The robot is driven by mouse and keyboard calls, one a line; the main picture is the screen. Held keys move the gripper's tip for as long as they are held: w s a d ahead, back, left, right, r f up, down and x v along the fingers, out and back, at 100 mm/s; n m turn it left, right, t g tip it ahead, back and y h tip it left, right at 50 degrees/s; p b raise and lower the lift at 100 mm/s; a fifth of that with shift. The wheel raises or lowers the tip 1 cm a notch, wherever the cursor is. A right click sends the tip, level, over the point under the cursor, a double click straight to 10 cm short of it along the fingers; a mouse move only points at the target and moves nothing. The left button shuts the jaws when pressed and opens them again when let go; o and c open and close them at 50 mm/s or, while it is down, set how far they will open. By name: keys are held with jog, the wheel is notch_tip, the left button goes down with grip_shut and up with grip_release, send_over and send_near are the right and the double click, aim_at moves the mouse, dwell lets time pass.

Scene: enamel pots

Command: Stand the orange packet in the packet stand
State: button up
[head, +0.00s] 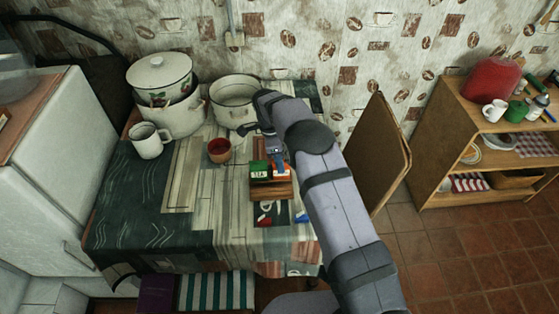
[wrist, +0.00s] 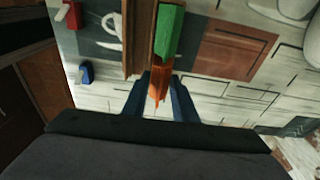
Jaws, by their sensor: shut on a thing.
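The orange packet (wrist: 159,84) is between the two blue fingers of my gripper (wrist: 162,98) in the wrist view. My gripper is shut on it. In the head view its orange-and-white top (head: 284,174) shows just below my gripper (head: 279,164). The wooden packet stand (head: 271,189) is on the table, directly under or around the packet. A green packet (head: 260,170) is upright in the stand, left of the orange one; it also shows in the wrist view (wrist: 169,32). I cannot tell whether the orange packet's lower end is inside a slot.
A red item (head: 265,207) and a blue item (head: 301,217) lie in front of the stand. A reddish-brown cup (head: 219,151), a white mug (head: 148,140) and enamel pots (head: 235,100) stand left and behind. The table's left front is clear.

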jog(key=o, duration=1)
jog(key=r, duration=0.2)
jog(key=r+b, duration=0.1)
jog(key=r, duration=0.1)
jog(key=a+r+b, duration=0.1)
jog(key=r, duration=0.2)
jog(key=shift+r, duration=0.15)
